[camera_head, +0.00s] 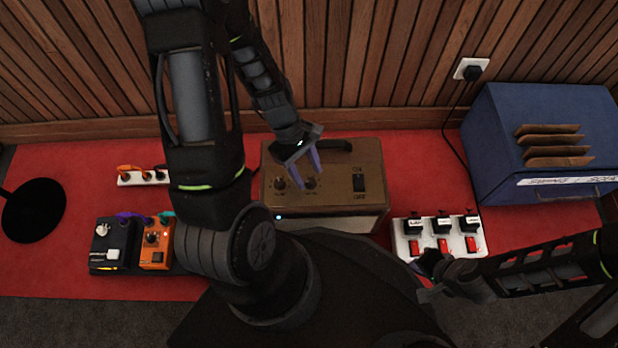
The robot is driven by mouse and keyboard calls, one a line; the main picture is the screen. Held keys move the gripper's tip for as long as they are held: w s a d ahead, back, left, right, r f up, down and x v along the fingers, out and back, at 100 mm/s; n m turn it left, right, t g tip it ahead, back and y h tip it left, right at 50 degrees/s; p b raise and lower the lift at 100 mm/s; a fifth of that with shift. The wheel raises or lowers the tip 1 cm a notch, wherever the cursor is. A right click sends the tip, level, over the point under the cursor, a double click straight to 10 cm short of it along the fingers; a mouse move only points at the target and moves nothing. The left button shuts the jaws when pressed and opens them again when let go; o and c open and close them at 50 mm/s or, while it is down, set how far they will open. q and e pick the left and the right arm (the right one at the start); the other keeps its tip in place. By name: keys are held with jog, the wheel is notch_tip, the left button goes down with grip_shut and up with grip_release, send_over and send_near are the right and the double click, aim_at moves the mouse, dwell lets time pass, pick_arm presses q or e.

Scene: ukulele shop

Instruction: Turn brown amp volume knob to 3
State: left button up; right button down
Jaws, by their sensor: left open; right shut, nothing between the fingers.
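The brown amp (338,203) stands on the red mat, with its control panel facing up. Two dark knobs show on the panel, a left knob (280,183) and a right knob (310,184). Their labels are too small to read, so I cannot tell which is volume or where either points. My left gripper (301,174) is open, with its purple fingers over the panel close to the knobs. Contact with a knob is not clear. My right gripper (428,280) is shut and empty, low in front of the white power strip.
The amp has an on/off switch (358,183) and a rear handle (327,146). The white switched strip (457,241) is to its right, with a blue box (540,120) beyond. An orange pedal (157,246) and black pedal (112,243) stand left. A wooden wall (380,50) closes the back.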

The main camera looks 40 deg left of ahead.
pick_arm(q)
jog(key=shift+x, duration=0.95)
jog(key=shift+c, duration=0.5)
grip_shut()
